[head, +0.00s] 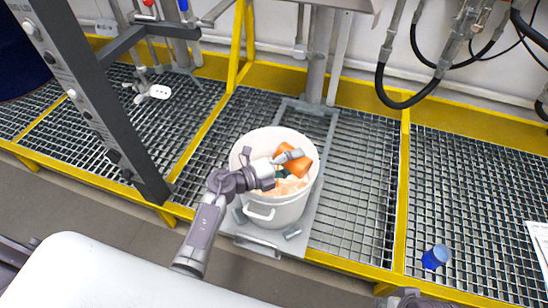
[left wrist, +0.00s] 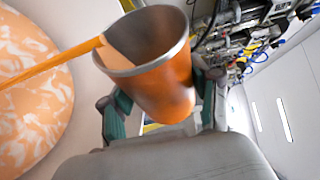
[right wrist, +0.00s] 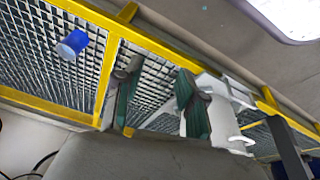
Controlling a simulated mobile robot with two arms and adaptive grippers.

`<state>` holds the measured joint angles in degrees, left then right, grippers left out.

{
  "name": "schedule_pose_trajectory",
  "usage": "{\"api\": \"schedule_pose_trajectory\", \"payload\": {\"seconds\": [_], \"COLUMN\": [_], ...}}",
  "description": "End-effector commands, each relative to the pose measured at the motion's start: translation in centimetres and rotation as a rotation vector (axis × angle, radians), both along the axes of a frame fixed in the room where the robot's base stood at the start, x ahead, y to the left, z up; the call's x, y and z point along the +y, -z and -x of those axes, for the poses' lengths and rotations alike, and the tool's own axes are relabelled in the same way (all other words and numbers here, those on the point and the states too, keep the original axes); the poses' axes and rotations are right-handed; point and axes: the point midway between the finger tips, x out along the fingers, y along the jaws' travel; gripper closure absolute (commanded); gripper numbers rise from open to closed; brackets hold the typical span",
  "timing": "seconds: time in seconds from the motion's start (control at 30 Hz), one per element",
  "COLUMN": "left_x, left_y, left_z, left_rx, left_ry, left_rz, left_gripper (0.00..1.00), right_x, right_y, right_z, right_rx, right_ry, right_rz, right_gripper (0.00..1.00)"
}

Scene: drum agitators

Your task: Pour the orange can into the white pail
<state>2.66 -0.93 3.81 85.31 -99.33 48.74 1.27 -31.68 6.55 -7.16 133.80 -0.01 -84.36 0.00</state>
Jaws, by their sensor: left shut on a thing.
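The orange can (head: 297,165) is tipped over the white pail (head: 275,211) in the head view. My left gripper (head: 275,163) is shut on it. In the left wrist view the orange can (left wrist: 168,80) lies between the green-padded fingers, and an orange stream runs from its rim to the left. The pail's contents (left wrist: 28,85) show there as orange with white swirls. In the right wrist view my right gripper (right wrist: 158,100) is open and empty, its fingers apart. The pail (right wrist: 215,120) shows partly behind one finger.
Yellow rails (head: 404,190) divide the grating. A grey post (head: 95,100) rises left of the pail, and black hoses (head: 400,95) hang behind.

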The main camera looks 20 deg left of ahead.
Motion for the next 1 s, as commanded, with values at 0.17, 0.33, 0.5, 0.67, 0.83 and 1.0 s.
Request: {"api": "schedule_pose_trajectory", "payload": {"seconds": [0.17, 0.33, 0.5, 0.67, 0.83, 1.0], "left_x": [0.0, 0.1, 0.1, 0.1, 0.1, 0.2], "left_y": [-0.2, -0.3, -0.4, -0.4, -0.5, -0.6], "left_z": [0.0, -0.1, -0.1, -0.1, -0.1, -0.1], "left_rx": [0.007, 0.013, 0.02, 0.027, 0.034, 0.041], "left_ry": [0.0, 0.0, 0.0, 0.0, 0.0, 0.0], "left_rz": [0.016, 0.033, 0.048, 0.064, 0.082, 0.099], "left_gripper": [0.82, 0.82, 0.82, 0.82, 0.82, 0.82], "right_x": [0.0, 0.0, 0.1, 0.1, 0.0, 0.1], "right_y": [0.5, 0.9, 1.4, 1.7, 2.1, 2.3], "right_z": [0.0, 0.1, 0.1, 0.1, 0.1, -0.2], "right_rx": [0.006, 0.012, 0.014, 0.017, 0.023, 0.016], "right_ry": [-0.001, -0.002, -0.002, -0.003, -0.004, -0.004], "right_rz": [0.0, 0.001, 0.001, 0.002, 0.003, 0.002], "right_gripper": [0.6, 0.6, 0.6, 0.6, 0.6, 0.6]}}
